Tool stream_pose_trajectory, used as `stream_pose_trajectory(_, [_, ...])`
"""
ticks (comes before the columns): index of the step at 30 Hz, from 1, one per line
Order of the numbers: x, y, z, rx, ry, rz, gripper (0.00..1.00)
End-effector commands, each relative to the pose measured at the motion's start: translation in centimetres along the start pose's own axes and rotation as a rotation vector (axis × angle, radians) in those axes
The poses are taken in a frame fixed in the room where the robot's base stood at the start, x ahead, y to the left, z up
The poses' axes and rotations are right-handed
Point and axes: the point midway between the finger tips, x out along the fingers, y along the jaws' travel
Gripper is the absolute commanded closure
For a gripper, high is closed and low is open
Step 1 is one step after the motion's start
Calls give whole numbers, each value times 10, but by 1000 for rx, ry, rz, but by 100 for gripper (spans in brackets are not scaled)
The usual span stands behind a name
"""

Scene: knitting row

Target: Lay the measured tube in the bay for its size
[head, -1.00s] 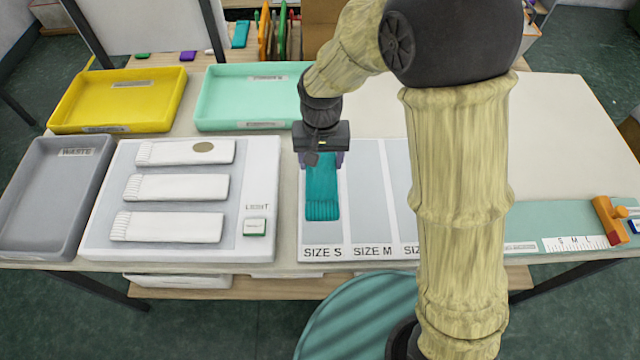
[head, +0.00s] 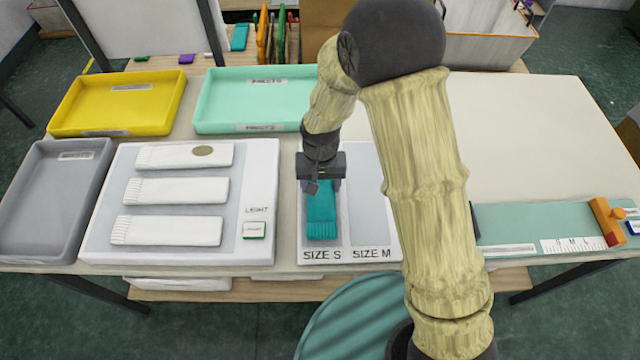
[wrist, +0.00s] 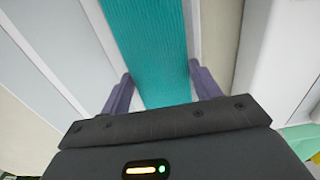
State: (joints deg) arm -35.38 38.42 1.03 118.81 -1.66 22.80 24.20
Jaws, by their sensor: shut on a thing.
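The teal ribbed tube (head: 321,216) is at the SIZE S bay (head: 303,225) of the sorting board, lengthwise along the bay. My gripper (head: 321,184) is shut on the tube's far end from above. In the wrist view, the teal tube (wrist: 155,50) runs between the two purple fingers of my gripper (wrist: 162,92). Whether the tube touches the bay floor, I cannot tell. The SIZE M bay (head: 368,205) beside it looks empty. My arm hides what lies right of it.
Left of the board stands a light panel (head: 258,190) with several white tubes on it. A grey waste tray (head: 50,205), a yellow tray (head: 118,100) and a mint tray (head: 255,95) stand around it. A measuring mat (head: 545,222) with an orange stop (head: 606,218) lies at right.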

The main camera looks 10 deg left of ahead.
Motion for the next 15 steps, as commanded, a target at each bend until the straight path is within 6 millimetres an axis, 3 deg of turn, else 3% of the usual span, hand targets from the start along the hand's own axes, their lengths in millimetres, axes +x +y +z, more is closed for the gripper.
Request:
stream_pose_trajectory(3, [10, 0, 0, 0, -1, 0, 62])
stream_pose_trajectory(14, [14, 0, 0, 0, 0, 0, 62])
stream_pose_trajectory(15, [13, 0, 0, 0, 1, 0, 32])
